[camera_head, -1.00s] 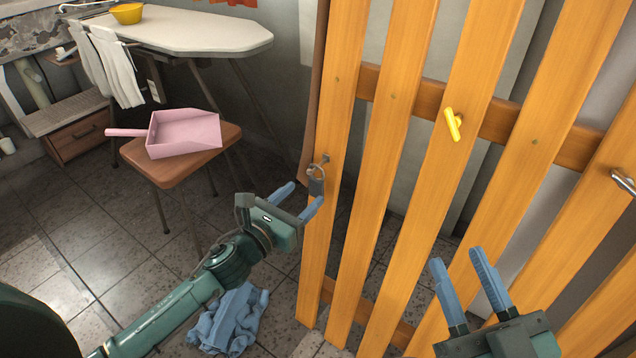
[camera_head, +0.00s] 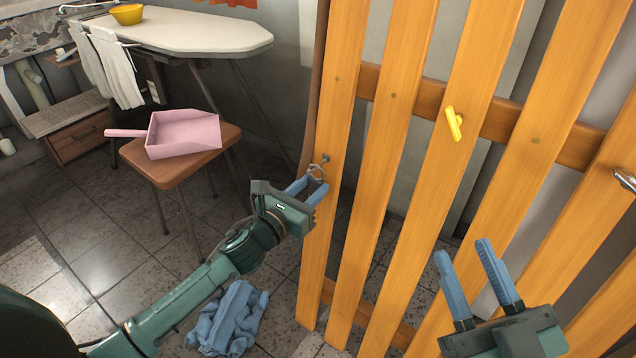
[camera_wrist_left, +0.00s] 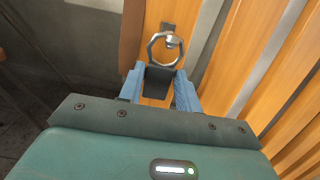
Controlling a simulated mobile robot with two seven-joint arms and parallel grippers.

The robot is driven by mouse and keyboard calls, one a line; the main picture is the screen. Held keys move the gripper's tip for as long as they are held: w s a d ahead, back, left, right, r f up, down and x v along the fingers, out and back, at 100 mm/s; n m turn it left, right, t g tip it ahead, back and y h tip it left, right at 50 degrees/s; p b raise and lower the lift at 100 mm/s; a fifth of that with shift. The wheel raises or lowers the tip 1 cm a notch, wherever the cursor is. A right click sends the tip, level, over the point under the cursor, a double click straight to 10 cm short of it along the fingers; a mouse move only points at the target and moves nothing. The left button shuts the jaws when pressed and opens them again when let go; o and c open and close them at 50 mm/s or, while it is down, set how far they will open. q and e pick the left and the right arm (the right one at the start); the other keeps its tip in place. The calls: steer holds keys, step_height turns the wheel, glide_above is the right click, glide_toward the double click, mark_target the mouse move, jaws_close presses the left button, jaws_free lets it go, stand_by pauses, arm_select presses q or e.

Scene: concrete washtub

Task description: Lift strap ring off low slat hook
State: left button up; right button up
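The metal strap ring (camera_head: 316,172) hangs at the low hook (camera_head: 325,159) on the leftmost orange slat (camera_head: 322,229). In the left wrist view the ring (camera_wrist_left: 164,48) is around the hook (camera_wrist_left: 171,42), with the dark strap tab (camera_wrist_left: 160,79) below it. My left gripper (camera_head: 316,184) is just under the ring. The fingers hide the tab in the head view. My right gripper (camera_head: 462,248) is open and empty in front of the slats.
A yellow hook (camera_head: 454,124) and a metal hook (camera_head: 624,180) are on other slats. A pink dustpan (camera_head: 185,130) lies on a brown stool (camera_head: 225,140). Blue cloth (camera_head: 228,320) lies on the floor below my left arm. An ironing board (camera_head: 190,32) stands behind.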

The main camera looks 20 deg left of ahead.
arm_select(q)
steer(key=c, duration=0.5)
steer(key=shift+r+p, duration=0.6)
steer(key=v, duration=0.2)
steer(key=p+v, duration=0.1)
steer(key=v, duration=0.1)
steer(key=shift+r, duration=0.35)
stand_by(0.5)
steer(key=shift+s, duration=0.15)
steer(key=shift+v, duration=3.45)
